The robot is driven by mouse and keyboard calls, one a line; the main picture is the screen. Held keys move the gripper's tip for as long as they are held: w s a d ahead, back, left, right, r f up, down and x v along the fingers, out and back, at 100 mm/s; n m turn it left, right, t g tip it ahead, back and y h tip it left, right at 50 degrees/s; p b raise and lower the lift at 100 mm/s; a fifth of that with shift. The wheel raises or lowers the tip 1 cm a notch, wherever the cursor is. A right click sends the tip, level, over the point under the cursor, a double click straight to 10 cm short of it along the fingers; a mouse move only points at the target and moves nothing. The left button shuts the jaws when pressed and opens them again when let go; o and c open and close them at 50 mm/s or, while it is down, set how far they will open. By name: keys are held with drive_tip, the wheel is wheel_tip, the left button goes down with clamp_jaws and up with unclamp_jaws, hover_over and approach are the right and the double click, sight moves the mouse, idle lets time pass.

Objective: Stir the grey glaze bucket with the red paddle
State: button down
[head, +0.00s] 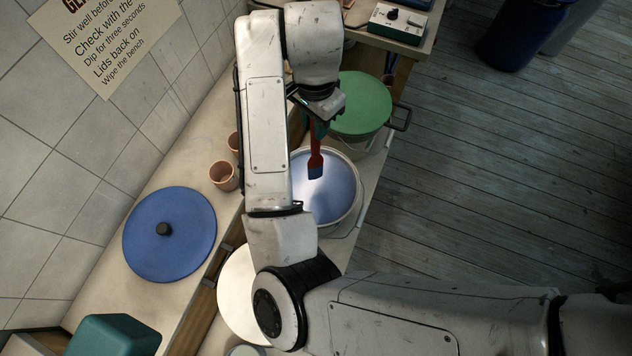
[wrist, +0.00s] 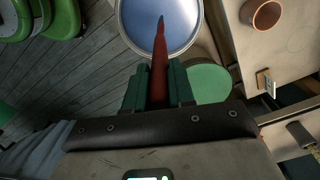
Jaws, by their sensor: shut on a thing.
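An open bucket (head: 361,195) stands on the bench, filled with glaze (head: 335,203) that looks blue rather than plain grey. My gripper (head: 318,126) is shut on the red paddle (head: 316,160), which hangs roughly upright over the bucket. In the wrist view the paddle (wrist: 159,58) sits between the dark green fingers (wrist: 158,88), its dark tip over the glaze (wrist: 185,22). The paddle's lower end looks dark blue. I cannot tell whether it is under the surface or just above it. My arm covers the bucket's left edge.
A green-lidded bucket (head: 358,103) stands just behind the open one, and a cream round top (head: 238,290) in front, partly behind my arm. A blue lid (head: 170,235) and terracotta cups (head: 223,176) are to the left by the wall.

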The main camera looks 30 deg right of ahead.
drive_tip(key=shift+r, duration=3)
